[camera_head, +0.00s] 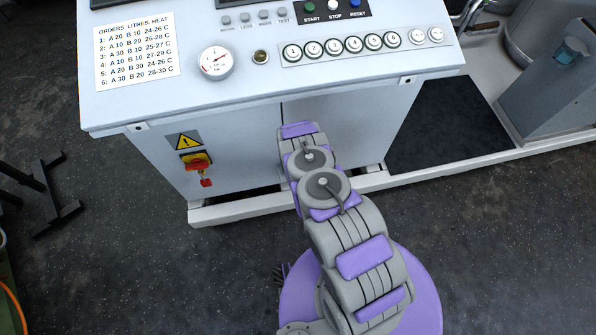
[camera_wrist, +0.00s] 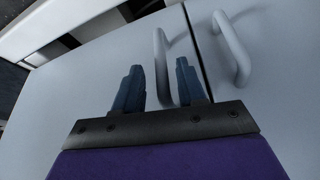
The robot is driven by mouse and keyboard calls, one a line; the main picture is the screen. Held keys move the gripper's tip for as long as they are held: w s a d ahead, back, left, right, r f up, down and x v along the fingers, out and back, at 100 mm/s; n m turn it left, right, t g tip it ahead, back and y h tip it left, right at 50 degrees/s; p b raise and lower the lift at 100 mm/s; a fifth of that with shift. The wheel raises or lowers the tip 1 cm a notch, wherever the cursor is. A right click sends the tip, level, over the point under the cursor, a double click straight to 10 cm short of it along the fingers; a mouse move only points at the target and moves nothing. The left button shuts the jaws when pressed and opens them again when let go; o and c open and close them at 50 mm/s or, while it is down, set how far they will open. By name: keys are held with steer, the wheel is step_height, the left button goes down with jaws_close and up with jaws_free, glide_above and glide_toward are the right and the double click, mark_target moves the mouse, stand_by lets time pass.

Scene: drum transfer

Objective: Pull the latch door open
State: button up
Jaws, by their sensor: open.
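The cabinet under the control console has light grey doors. In the wrist view, a door (camera_wrist: 80,75) with a bar handle (camera_wrist: 162,62) lies left of a dark vertical seam, and a second door with its own bar handle (camera_wrist: 234,52) lies right of it. Both doors look closed. My gripper (camera_wrist: 158,80) is open, with its two dark fingers on either side of the left handle's lower part. I cannot tell whether they touch it. In the head view, my arm reaches to the cabinet front (camera_head: 235,150) and hides the handles and gripper.
The console top carries a gauge (camera_head: 216,62), several numbered buttons (camera_head: 345,47) and an order sheet (camera_head: 136,50). A red and yellow switch (camera_head: 197,161) is on the cabinet's left front. A white base rail (camera_head: 235,211) runs along the floor. Dark floor (camera_head: 130,270) is open at front left.

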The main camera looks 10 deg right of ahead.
steer(key=shift+w+a+f, duration=0.2)
steer(key=shift+w+f, duration=0.15)
steer(key=shift+f, duration=0.3)
steer(key=shift+d, duration=0.1)
steer(key=shift+c, duration=0.5)
jaws_close()
